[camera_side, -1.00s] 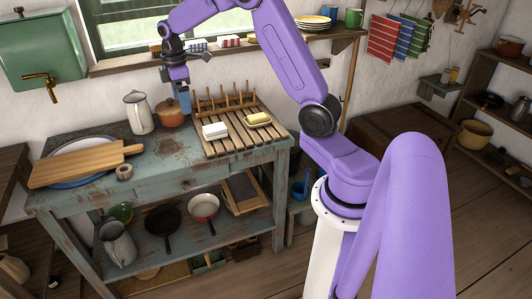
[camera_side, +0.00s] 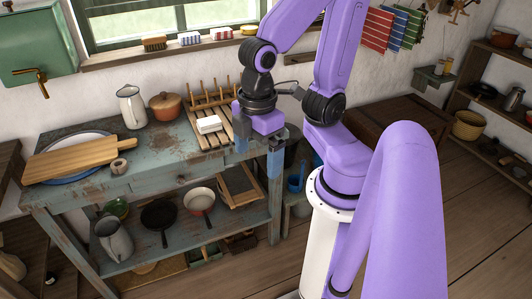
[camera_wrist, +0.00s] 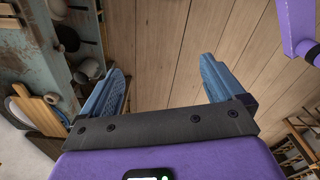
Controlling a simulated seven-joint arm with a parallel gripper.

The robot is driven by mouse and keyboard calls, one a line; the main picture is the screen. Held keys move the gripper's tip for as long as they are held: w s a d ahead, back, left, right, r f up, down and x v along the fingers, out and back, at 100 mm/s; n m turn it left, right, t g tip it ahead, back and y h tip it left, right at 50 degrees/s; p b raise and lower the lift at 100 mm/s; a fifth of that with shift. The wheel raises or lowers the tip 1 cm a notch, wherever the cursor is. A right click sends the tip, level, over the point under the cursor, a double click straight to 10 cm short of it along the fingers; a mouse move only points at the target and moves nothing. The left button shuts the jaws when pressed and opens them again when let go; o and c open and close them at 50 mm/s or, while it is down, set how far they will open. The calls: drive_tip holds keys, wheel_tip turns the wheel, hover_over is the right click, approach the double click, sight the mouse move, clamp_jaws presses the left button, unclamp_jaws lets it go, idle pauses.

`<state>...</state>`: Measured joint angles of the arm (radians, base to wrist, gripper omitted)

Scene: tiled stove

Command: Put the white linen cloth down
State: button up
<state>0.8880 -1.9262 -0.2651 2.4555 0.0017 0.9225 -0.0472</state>
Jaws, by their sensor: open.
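A small white folded block, which looks like the white linen cloth (camera_side: 208,124), lies on the slatted wooden rack (camera_side: 212,141) at the right end of the worn blue table. My gripper (camera_side: 258,158) is to the right of the white block, apart from it, by the table's right end. Its fingers point down and are spread. In the wrist view my gripper (camera_wrist: 163,85) is open with nothing between its fingers, and floorboards show beyond them. The right part of the rack is hidden behind my gripper.
A white jug (camera_side: 131,107) and an orange pot (camera_side: 165,106) stand left of the rack. A cutting board (camera_side: 70,160) lies on a plate at the table's left. The rack's upright pegs (camera_side: 207,92) rise behind the white block. The table's middle is clear.

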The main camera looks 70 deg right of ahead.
drive_tip(key=shift+s+d+f, duration=0.15)
drive_tip(key=shift+s, duration=0.3)
drive_tip(key=shift+s+d+f, duration=0.1)
drive_tip(key=shift+s+d, duration=0.05)
drive_tip(key=shift+s, duration=0.25)
drive_tip(key=w+r+m, duration=0.1)
drive_tip(key=w+m, duration=1)
drive_tip(key=w, duration=0.3)
drive_tip(key=w+d+f+m+y, duration=0.1)
drive_tip(key=w+d+m+y, duration=0.1)
drive_tip(key=w+d+m, duration=0.85)
drive_tip(key=m+t, duration=0.3)
drive_tip(key=m, duration=1.5)
hover_over(210, 120)
drive_tip(key=s+d, duration=0.4)
drive_tip(key=s, duration=0.1)
wheel_tip(210, 120, down, 6)
drive_tip(key=f, duration=0.1)
drive_tip(key=shift+y, duration=0.4)
drive_tip(key=x, duration=1.6)
drive_tip(key=shift+w+d+f, duration=0.1)
drive_tip(key=shift+w, duration=0.1)
